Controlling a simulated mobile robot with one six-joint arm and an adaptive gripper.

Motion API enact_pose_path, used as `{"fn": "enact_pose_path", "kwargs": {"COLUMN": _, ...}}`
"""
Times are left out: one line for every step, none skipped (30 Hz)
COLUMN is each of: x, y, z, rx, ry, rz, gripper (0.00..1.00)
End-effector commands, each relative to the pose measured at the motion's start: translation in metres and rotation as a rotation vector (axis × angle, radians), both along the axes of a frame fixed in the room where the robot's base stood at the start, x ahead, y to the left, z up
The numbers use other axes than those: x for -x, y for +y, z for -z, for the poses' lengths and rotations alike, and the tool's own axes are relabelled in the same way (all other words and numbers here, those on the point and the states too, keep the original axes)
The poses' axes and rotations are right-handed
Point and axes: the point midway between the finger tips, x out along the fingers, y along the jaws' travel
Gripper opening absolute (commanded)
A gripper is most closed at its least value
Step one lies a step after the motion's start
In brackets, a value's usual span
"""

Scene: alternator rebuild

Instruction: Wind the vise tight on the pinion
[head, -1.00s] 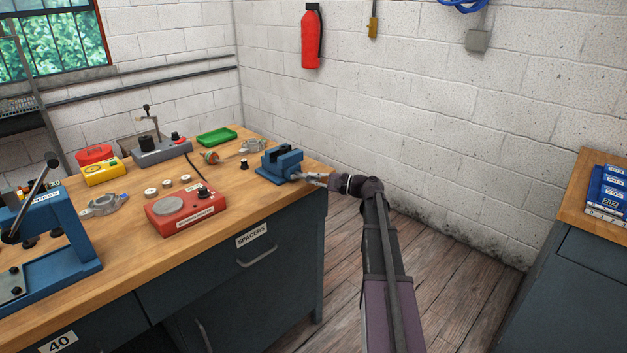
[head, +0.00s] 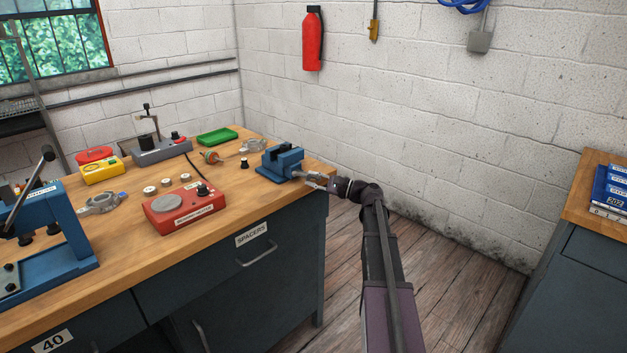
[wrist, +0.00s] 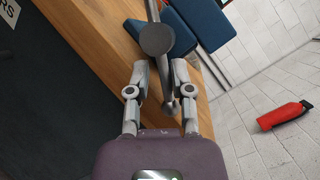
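The blue vise (head: 281,162) stands at the right end of the bench; its blue jaws also show at the top of the wrist view (wrist: 205,22). The vise screw's round grey end (wrist: 157,39) and its thin handle bar (wrist: 168,85) face my gripper. My gripper (wrist: 160,68) is open, with its fingers apart on either side of the bar, just short of the round end. I cannot tell whether a finger touches the bar. In the head view my gripper (head: 315,181) reaches the vise's handle side. I cannot make out the pinion; the jaw gap is unclear.
The wooden bench top (head: 120,255) holds a red tester (head: 185,208), a green tray (head: 217,136), a rotor (head: 211,156) and a blue press (head: 50,230). A red extinguisher (head: 313,40) hangs on the wall. Floor space is free right of the bench.

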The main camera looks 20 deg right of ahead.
Motion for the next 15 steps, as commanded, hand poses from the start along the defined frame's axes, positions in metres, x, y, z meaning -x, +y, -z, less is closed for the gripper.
{"fn": "enact_pose_path", "kwargs": {"x": 0.0000, "y": 0.0002, "z": 0.0003, "rx": 0.001, "ry": 0.000, "rz": -0.001, "gripper": 0.27}}
{"fn": "enact_pose_path", "kwargs": {"x": -0.0001, "y": 0.0001, "z": 0.0002, "rx": 0.002, "ry": 0.000, "rz": 0.000, "gripper": 0.27}}
{"fn": "enact_pose_path", "kwargs": {"x": -0.0001, "y": 0.0001, "z": 0.0001, "rx": 0.002, "ry": 0.000, "rz": 0.000, "gripper": 0.27}}
{"fn": "enact_pose_path", "kwargs": {"x": -0.0001, "y": 0.0000, "z": -0.0001, "rx": 0.004, "ry": -0.001, "rz": 0.000, "gripper": 0.27}}
{"fn": "enact_pose_path", "kwargs": {"x": -0.0001, "y": 0.0000, "z": -0.0003, "rx": 0.006, "ry": -0.001, "rz": 0.000, "gripper": 0.27}}
{"fn": "enact_pose_path", "kwargs": {"x": -0.0002, "y": -0.0001, "z": -0.0006, "rx": 0.010, "ry": -0.003, "rz": 0.000, "gripper": 0.27}}
{"fn": "enact_pose_path", "kwargs": {"x": -0.0003, "y": -0.0002, "z": -0.0010, "rx": 0.015, "ry": -0.004, "rz": 0.000, "gripper": 0.27}}
{"fn": "enact_pose_path", "kwargs": {"x": -0.0004, "y": -0.0003, "z": -0.0014, "rx": 0.020, "ry": -0.006, "rz": 0.000, "gripper": 0.27}}
{"fn": "enact_pose_path", "kwargs": {"x": -0.0004, "y": -0.0005, "z": -0.0022, "rx": 0.028, "ry": -0.009, "rz": 0.001, "gripper": 0.27}}
{"fn": "enact_pose_path", "kwargs": {"x": -0.0006, "y": -0.0006, "z": -0.0028, "rx": 0.036, "ry": -0.012, "rz": 0.000, "gripper": 0.27}}
{"fn": "enact_pose_path", "kwargs": {"x": -0.0006, "y": -0.0009, "z": -0.0034, "rx": 0.046, "ry": -0.016, "rz": 0.001, "gripper": 0.27}}
{"fn": "enact_pose_path", "kwargs": {"x": -0.0008, "y": -0.0011, "z": -0.0042, "rx": 0.061, "ry": -0.021, "rz": 0.001, "gripper": 0.27}}
{"fn": "enact_pose_path", "kwargs": {"x": -0.0009, "y": -0.0014, "z": -0.0048, "rx": 0.073, "ry": -0.025, "rz": 0.001, "gripper": 0.27}}
{"fn": "enact_pose_path", "kwargs": {"x": -0.0011, "y": -0.0017, "z": -0.0055, "rx": 0.088, "ry": -0.031, "rz": 0.000, "gripper": 0.27}}
{"fn": "enact_pose_path", "kwargs": {"x": -0.0011, "y": -0.0021, "z": -0.0067, "rx": 0.106, "ry": -0.038, "rz": 0.001, "gripper": 0.27}}
